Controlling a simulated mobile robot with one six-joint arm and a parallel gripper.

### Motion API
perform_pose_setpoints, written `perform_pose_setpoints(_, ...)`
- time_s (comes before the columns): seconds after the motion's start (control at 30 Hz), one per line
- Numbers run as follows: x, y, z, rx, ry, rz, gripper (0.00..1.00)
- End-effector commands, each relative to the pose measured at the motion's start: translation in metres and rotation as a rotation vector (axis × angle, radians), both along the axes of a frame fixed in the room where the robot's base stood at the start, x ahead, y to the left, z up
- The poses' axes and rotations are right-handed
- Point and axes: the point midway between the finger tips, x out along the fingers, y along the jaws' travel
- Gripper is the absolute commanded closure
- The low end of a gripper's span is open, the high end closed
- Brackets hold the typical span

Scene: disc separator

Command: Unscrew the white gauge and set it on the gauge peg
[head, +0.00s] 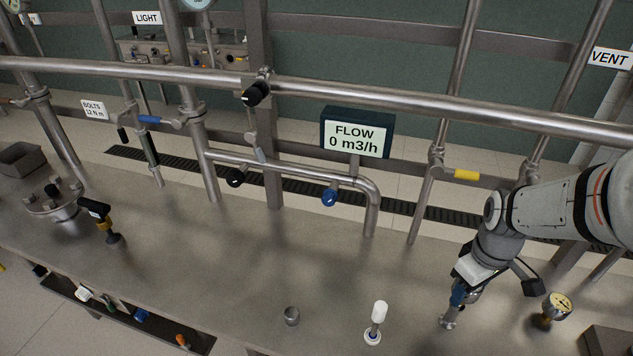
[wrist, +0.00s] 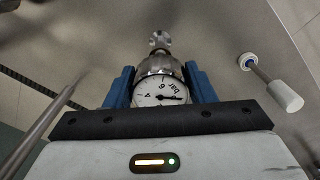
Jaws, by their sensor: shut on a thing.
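The white gauge (wrist: 160,92) has a round white dial with black figures and the word bar. My gripper (head: 462,294) points down near the front right of the bench, and its blue fingers are shut on the gauge from both sides. In the wrist view my gripper (wrist: 160,88) hides the dial's lower edge. A steel fitting (head: 448,321) shows just below the gripper, and also beyond the gauge in the wrist view (wrist: 159,40). I cannot tell whether the gauge is still threaded on it. No peg is clearly identifiable as the gauge peg.
A yellowish-faced gauge (head: 557,304) stands to the right of my gripper. A white-capped post (head: 379,311) stands to the left, with a short grey cylinder (head: 291,316) farther left. Pipes and a flow display (head: 357,133) stand behind. The middle of the bench (head: 250,260) is clear.

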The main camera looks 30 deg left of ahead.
Motion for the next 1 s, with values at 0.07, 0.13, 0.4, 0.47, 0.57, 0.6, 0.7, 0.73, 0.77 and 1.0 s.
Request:
perform_pose_setpoints(0.07,0.0009,-0.0005,-0.0003,0.0,-0.002,-0.002,0.82)
perform_pose_setpoints(0.13,0.0009,-0.0005,-0.0003,0.0,-0.002,-0.002,0.82)
perform_pose_setpoints(0.4,0.0021,-0.0008,0.0002,-0.001,-0.003,0.191,0.82)
perform_pose_setpoints(0.47,0.0023,-0.0008,0.0002,-0.001,-0.003,0.22,0.49)
perform_pose_setpoints(0.57,0.002,-0.0007,0.0002,0.0,-0.002,0.215,0.41)
perform_pose_setpoints(0.6,0.0019,-0.0007,0.0002,0.0,-0.002,0.215,0.38)
perform_pose_setpoints(0.7,0.0018,-0.0006,0.0002,0.0,-0.001,0.214,0.29)
perform_pose_setpoints(0.73,0.0017,-0.0005,0.0002,0.0,-0.001,0.214,0.27)
perform_pose_setpoints(0.77,0.0017,-0.0005,0.0002,0.0,-0.001,0.214,0.25)
perform_pose_setpoints(1.0,0.0015,-0.0004,0.0015,0.0,-0.001,0.213,0.25)
